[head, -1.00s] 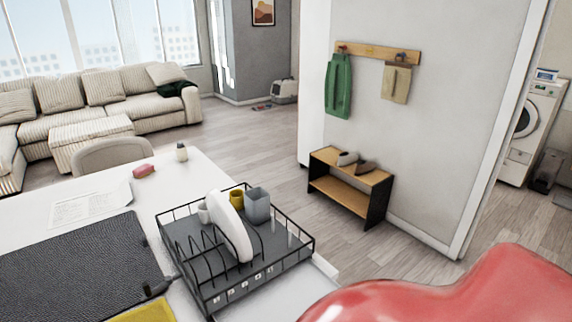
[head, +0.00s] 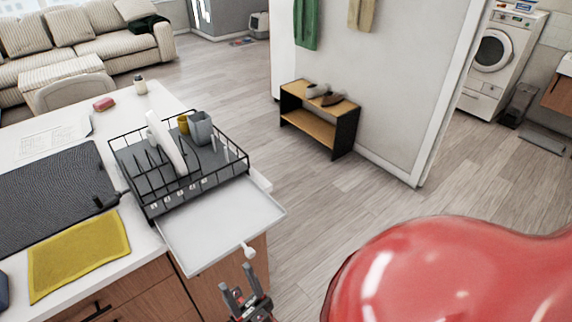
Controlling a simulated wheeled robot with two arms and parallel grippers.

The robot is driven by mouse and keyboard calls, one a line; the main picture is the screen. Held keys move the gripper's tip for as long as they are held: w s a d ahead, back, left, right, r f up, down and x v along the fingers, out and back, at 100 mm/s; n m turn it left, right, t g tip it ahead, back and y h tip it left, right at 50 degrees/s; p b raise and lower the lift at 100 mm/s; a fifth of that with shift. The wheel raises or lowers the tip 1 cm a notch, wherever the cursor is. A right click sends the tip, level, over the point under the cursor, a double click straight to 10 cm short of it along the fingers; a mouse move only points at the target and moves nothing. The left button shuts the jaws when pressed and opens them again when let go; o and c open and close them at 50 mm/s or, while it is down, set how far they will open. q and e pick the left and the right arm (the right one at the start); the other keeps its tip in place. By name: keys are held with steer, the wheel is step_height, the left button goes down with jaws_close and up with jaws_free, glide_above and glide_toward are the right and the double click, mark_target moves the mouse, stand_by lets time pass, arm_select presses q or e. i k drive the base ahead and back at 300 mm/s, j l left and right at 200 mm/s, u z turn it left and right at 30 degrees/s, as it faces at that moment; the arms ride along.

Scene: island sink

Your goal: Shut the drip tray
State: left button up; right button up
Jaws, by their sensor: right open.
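The drip tray (head: 218,222) is a pale grey flat tray pulled out from under the black wire dish rack (head: 178,170). It juts toward me past the counter's edge, with a small white knob (head: 248,250) at its front. My right gripper (head: 240,290) is open and empty at the bottom of the head view. Its fingers point up the picture, just below the knob and apart from it in the picture. My left gripper is not in view.
The rack holds a white plate (head: 168,143), a grey cup (head: 200,128) and a yellow cup. A yellow cloth (head: 80,252) and a dark mat (head: 50,200) lie on the white counter. My large red part blocks the lower right. Open floor lies right of the counter.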

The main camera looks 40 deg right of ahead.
mark_target(201, 231)
steer(key=i+j+z, duration=0.1)
steer(key=j+z, duration=0.15)
steer(key=z, duration=0.25)
steer(key=i+j+z, duration=0.1)
steer(key=j+z, duration=0.15)
steer(key=z, duration=0.2)
steer(key=j+z, duration=0.25)
steer(key=z, duration=0.25)
steer(key=i, duration=0.4)
steer(key=k+l, duration=0.2)
steer(key=k, duration=0.15)
steer(key=k+l+u, duration=0.15)
steer(key=k+l, duration=0.05)
steer(key=k, duration=0.1)
